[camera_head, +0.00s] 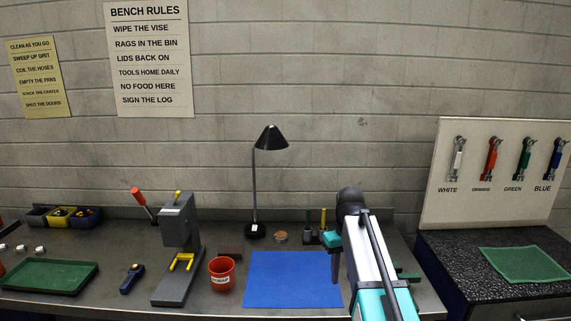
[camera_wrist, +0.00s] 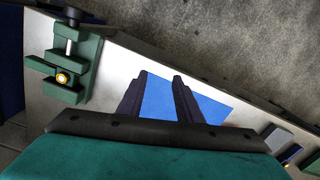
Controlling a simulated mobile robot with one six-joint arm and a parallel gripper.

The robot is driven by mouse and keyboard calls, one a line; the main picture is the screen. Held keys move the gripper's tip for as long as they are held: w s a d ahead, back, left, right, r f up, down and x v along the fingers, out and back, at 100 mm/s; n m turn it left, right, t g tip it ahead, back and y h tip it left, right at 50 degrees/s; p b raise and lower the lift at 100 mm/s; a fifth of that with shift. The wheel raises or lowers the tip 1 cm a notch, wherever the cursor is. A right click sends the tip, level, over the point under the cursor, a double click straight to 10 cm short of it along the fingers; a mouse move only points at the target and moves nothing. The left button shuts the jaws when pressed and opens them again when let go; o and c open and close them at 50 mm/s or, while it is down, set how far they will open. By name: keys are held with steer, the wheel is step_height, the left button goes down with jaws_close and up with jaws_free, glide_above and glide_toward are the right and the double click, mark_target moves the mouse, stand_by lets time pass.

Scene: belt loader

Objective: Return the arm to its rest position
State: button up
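My arm (camera_head: 373,265) reaches in from the lower right of the head view, over the bench to the right of the blue mat. My gripper (camera_wrist: 160,80) shows in the wrist view with its two dark fingers apart. Only the blue mat shows between them, so it is open and empty. In the head view the teal gripper body hangs left of the arm, above the mat's right side. The blue mat (camera_head: 290,279) lies flat and bare; part of it also shows in the wrist view (camera_wrist: 207,104).
A red bin (camera_head: 222,273), a grey press (camera_head: 180,245) and a black lamp (camera_head: 254,185) stand left of or behind the mat. A green vise (camera_wrist: 68,72) sits at the bench edge. A green cloth (camera_head: 525,265) lies on the right counter, below a tool board (camera_head: 500,195).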

steer(key=s+f+g+b, duration=0.2)
steer(key=s+f, duration=0.4)
steer(key=f, duration=0.6)
steer(key=s+f+g+b, duration=0.1)
steer(key=s+f+b, duration=0.3)
steer(key=f, duration=0.9)
steer(key=s+f+g+b, duration=0.1)
steer(key=s+f+g, duration=0.1)
steer(key=s+f, duration=0.75)
steer(key=s+f+m+b, duration=0.3)
steer(key=s+f+b, duration=0.2)
steer(key=s+f, duration=1.7)
step_height(320, 180, down, 4)
steer(key=shift+s+r, duration=0.1)
steer(key=shift+s, duration=0.1)
steer(key=shift+a, duration=0.1)
